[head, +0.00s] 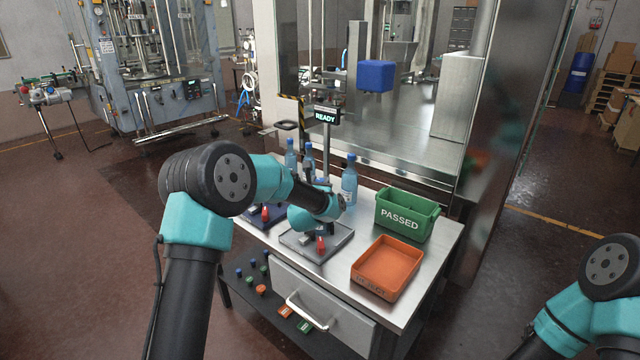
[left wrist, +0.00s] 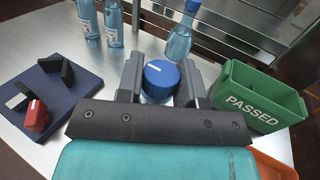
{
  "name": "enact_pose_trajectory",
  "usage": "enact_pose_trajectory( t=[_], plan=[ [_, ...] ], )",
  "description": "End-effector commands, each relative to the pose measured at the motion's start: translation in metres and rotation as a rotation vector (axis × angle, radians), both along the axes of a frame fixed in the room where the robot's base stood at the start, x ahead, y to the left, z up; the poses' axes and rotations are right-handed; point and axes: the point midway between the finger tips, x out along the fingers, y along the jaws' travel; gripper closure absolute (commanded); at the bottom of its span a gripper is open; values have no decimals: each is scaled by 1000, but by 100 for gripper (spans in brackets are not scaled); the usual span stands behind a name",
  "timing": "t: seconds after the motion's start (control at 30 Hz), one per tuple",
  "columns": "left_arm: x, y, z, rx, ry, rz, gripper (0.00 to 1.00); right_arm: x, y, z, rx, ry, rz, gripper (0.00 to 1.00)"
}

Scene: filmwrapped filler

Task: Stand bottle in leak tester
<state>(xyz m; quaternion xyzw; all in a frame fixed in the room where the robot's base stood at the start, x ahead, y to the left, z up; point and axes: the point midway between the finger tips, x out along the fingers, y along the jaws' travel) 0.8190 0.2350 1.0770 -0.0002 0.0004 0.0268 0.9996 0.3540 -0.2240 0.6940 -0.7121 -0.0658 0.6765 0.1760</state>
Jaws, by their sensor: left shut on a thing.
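My left gripper (left wrist: 160,80) is shut on a round blue cap (left wrist: 160,74) with a white mark, between its two fingers. A little pale blue shows under the cap, as of a bottle; the rest is hidden. In the head view my left gripper (head: 322,230) is low over a grey tray-like fixture (head: 297,244) with a red part (head: 320,245). Left of it is a dark blue plate (left wrist: 60,92) with black blocks and a red block (left wrist: 37,115). Which fixture is the leak tester is not clear. My right gripper is out of view.
Blue bottles (head: 349,182) stand along the table's back, also in the left wrist view (left wrist: 182,40). A READY sign (head: 326,115) rises behind. A green PASSED bin (head: 405,222) and an orange tray (head: 362,284) stand to the right. A steel machine borders the back.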

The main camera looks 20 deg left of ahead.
Motion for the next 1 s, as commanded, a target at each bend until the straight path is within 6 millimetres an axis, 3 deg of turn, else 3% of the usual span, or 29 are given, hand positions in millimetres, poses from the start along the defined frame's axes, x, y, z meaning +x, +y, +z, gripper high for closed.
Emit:
enact_pose_trajectory(
  t=[0.03,0.07,0.3,0.67,1.0],
  plan=[
    [0,0,-1,0,-1,0,100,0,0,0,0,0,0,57],
    [0,0,-1,0,0,0,63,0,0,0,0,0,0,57],
    [0,0,-1,0,0,0,40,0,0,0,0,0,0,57],
    [-1,0,2,0,0,0,40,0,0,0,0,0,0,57],
    [-41,-2,3,0,0,-1,40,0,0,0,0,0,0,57]
  ],
)
